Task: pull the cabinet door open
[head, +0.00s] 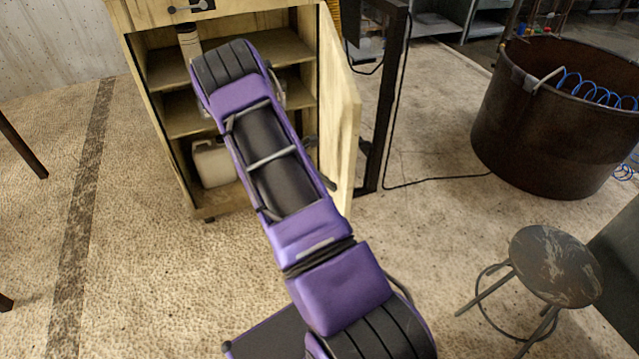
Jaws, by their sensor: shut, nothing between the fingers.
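The cabinet (185,205) is a pale wooden unit with a dark interior and shelves. Its door (342,120) stands open on the right side, swung out toward me, so I look into the compartment. My purple and black arm reaches up across the cabinet opening and covers part of the shelves and the door's inner side. My gripper is hidden behind the arm; I cannot make out its fingers or whether it touches the door. The door's handle is not clearly visible.
A bottle (189,42) and a whitish jug (213,163) stand inside the cabinet. A dark post (388,100) stands just right of the door. A round stool (555,265) and a large brown tub (555,120) are at right. The floor left of the cabinet is mostly clear.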

